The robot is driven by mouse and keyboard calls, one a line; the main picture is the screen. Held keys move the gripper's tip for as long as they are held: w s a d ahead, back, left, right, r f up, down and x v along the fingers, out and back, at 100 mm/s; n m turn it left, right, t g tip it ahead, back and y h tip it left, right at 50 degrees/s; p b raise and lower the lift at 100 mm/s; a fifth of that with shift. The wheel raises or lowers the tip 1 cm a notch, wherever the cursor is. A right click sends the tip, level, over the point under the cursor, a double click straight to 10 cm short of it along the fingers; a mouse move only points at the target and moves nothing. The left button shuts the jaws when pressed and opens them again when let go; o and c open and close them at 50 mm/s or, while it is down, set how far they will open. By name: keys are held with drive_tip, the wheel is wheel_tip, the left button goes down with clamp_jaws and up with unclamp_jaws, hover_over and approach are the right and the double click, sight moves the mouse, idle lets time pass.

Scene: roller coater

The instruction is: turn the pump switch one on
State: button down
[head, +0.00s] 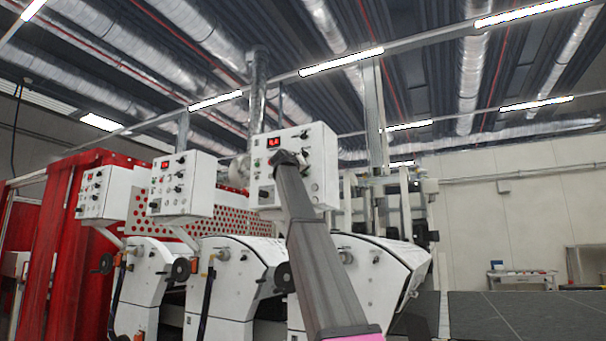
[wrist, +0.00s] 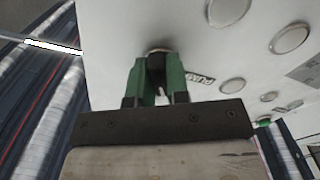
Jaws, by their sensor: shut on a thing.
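The pump switch (wrist: 156,66) is a small dark knob on a white control panel (wrist: 120,20), seen in the wrist view. My gripper (wrist: 158,75) has green fingers, one on each side of the knob, and is shut on it close to the panel face. A short dark label that seems to read PUMP, upside down, is printed beside it. The fingers cover much of the knob, so its exact turn angle cannot be told. In the head view my arm reaches up to the nearest control box (head: 318,150) and hides the switch and the fingers.
Several round fittings (wrist: 290,38) sit on the panel near my gripper. The nearest box has a red display (head: 273,142) and other knobs. Two similar boxes (head: 183,187) stand to the left above white machine bodies (head: 235,262). A dark surface (head: 530,312) lies at lower right.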

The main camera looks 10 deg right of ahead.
drive_tip(key=shift+m, duration=0.4)
drive_tip(key=m, duration=1.1)
idle(0.5)
drive_tip(key=c, duration=1.1)
unclamp_jaws()
drive_tip(key=shift+s+a, duration=0.1)
drive_tip(key=v, duration=1)
drive_tip(key=shift+s+a, duration=0.15)
drive_tip(key=shift+s, duration=0.1)
